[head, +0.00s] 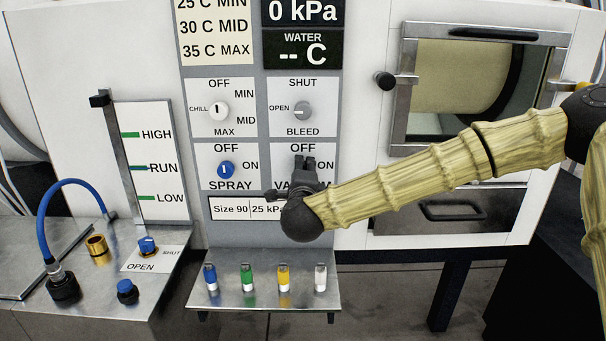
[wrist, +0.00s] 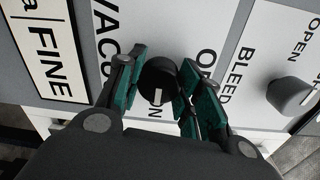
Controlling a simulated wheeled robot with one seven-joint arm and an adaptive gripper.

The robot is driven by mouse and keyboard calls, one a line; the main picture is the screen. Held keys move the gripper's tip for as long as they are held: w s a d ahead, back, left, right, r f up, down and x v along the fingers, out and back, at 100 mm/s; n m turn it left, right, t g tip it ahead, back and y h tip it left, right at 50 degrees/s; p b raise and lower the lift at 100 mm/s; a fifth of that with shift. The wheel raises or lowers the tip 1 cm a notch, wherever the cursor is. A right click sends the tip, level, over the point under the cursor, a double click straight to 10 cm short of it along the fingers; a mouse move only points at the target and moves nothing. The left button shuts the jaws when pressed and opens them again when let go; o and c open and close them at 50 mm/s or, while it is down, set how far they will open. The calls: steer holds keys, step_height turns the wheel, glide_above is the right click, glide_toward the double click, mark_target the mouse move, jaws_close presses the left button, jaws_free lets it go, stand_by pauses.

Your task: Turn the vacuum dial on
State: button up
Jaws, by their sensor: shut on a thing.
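The vacuum dial (wrist: 158,79) is a round black knob on the grey panel. In the wrist view it sits between my fingertips, with the word ON just below it and OFF to its right.
The blue spray dial (head: 226,170) is close on the left, and the grey bleed dial (head: 302,111) is just above. The pressure display (head: 302,13) reads 0 kPa. A shelf (head: 262,297) with several coloured vials lies below my wrist.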

steer(key=shift+f, duration=0.1)
steer(key=o, duration=1)
steer(key=shift+o, duration=0.2)
steer(key=s, duration=1.2)
steer(key=shift+r, duration=0.2)
steer(key=shift+d, duration=0.1)
